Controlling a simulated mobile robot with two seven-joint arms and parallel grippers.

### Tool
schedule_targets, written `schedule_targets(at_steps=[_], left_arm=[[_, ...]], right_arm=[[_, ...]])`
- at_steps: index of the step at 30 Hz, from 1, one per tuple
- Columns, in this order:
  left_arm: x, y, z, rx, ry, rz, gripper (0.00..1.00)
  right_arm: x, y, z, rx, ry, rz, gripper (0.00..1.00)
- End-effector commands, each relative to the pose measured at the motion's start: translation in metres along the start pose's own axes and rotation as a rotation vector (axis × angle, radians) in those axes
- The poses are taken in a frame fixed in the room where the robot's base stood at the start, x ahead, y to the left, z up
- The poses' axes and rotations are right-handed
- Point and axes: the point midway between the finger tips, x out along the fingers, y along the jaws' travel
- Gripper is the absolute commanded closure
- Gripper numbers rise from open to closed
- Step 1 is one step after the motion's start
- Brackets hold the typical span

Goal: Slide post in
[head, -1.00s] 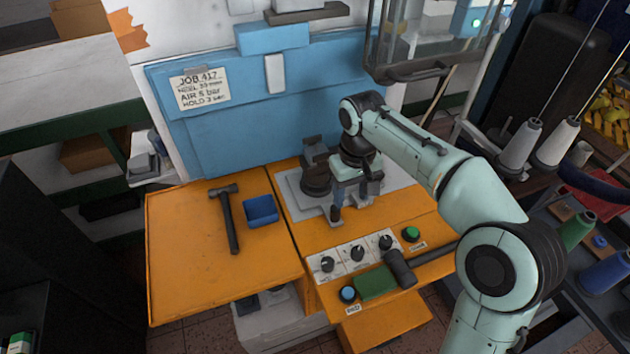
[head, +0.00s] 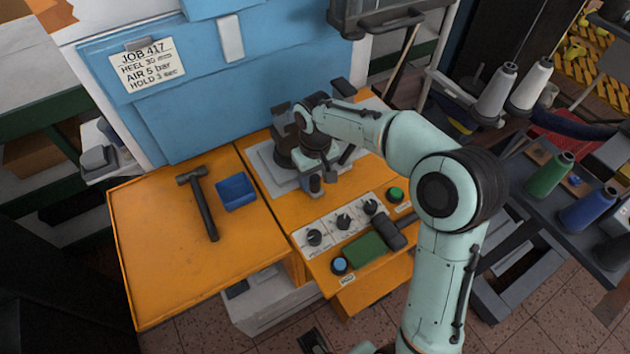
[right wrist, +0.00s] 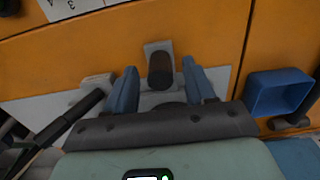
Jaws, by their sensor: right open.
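A short dark brown post (right wrist: 160,72) shows in the right wrist view over a small grey plate. It shows small in the head view (head: 316,184), at the front of the grey fixture (head: 262,160) on the orange bench. My right gripper (right wrist: 162,78) is open, with its blue fingers on either side of the post and a gap to each. In the head view my right gripper (head: 318,172) is low over the fixture. The post's near end and any hole for it are hidden by the gripper. My left gripper is not in view.
A blue tray (head: 236,190) and a black hammer (head: 205,205) lie on the left orange panel. A control panel with knobs (head: 343,222), a green block (head: 366,249) and a dark mallet head (head: 388,233) sit in front of the fixture. A blue machine wall (head: 200,110) stands behind.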

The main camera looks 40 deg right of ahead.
Motion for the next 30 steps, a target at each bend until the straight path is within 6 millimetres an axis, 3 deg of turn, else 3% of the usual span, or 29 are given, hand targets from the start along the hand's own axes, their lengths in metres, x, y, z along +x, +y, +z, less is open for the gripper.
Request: schedule_targets(at_steps=[4, 14, 19, 26, 30], left_arm=[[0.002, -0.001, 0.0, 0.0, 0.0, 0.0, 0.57], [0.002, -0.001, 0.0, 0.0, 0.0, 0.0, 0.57], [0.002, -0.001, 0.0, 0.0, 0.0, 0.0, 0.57], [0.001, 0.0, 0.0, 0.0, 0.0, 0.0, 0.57], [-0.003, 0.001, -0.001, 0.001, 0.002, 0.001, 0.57]], right_arm=[[0.013, 0.0, 0.0, -0.001, -0.002, 0.0, 0.46], [0.016, 0.0, 0.0, 0.0, 0.0, 0.0, 0.46], [0.016, 0.0, 0.0, 0.0, 0.0, 0.0, 0.98], [0.016, 0.003, 0.0, 0.001, 0.0, 0.0, 1.0], [0.015, 0.019, 0.0, 0.005, 0.0, 0.002, 1.0]])
